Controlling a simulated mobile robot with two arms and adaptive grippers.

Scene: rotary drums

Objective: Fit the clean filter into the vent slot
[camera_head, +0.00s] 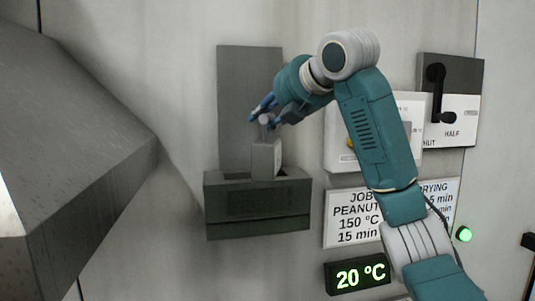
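A grey block-shaped filter (266,160) with a small knob on top stands upright at the opening of the dark vent box (257,218) on the wall. Its lower end meets the dark slot opening; how deep it sits is hidden by the box front. My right gripper (264,120) comes in from the upper right, its blue fingers around the filter's knob. Whether the fingers press on the knob or stand a little apart from it is too small to tell. My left gripper is out of view.
A dark plate (249,100) rises behind the vent box. A large grey metal body (70,150) fills the left. At right are a lever panel (450,100), a job sign (350,222), a 20 °C display (357,275) and a green light (463,234). My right arm covers part of this.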

